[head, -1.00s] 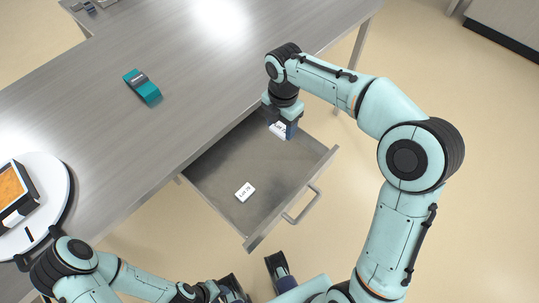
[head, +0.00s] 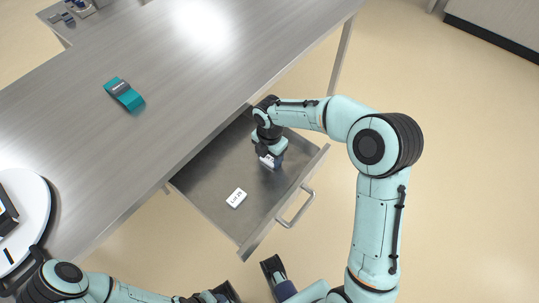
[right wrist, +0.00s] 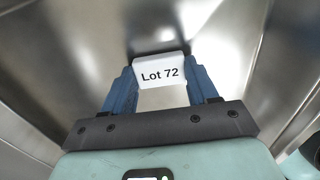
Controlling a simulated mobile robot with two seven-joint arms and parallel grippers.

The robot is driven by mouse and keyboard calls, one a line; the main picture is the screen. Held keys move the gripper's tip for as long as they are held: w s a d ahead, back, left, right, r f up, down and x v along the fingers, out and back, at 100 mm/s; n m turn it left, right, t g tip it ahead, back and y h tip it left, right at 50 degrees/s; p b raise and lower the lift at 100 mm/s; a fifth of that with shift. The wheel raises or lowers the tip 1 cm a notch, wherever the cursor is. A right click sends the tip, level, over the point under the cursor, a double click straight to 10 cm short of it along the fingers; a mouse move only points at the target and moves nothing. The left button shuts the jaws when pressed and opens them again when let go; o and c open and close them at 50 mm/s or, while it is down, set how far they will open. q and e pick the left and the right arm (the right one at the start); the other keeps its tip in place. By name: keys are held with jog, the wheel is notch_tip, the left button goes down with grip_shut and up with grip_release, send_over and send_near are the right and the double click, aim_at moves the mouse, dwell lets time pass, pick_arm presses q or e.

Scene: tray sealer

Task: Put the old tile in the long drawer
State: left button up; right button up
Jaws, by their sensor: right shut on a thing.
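My right gripper (head: 270,163) is shut on a white tile, low inside the open drawer (head: 211,200). In the right wrist view the tile (right wrist: 161,72) reads "Lot 72" and sits between the two blue fingertips. Another white tile (head: 236,198) lies flat on the drawer floor, nearer the left front; its small lettering starts with "Lot" and its number is hard to read. I cannot tell from these frames whether the held tile touches the floor. My left arm is at the bottom left; its gripper's state does not show clearly.
The drawer handle (head: 296,208) is on its front wall. The steel table (head: 150,140) above it carries a teal device (head: 124,94) and a white round plate (head: 25,215) at the left edge. The drawer floor between the two tiles is clear.

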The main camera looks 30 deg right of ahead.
aim_at(270, 159)
jog(key=shift+f, duration=0.1)
jog(key=o, duration=0.6)
jog(key=shift+f, duration=0.1)
jog(key=o, duration=0.4)
notch_tip(270, 159, up, 13)
jog(key=shift+f+p, duration=0.2)
jog(key=shift+p, duration=0.9)
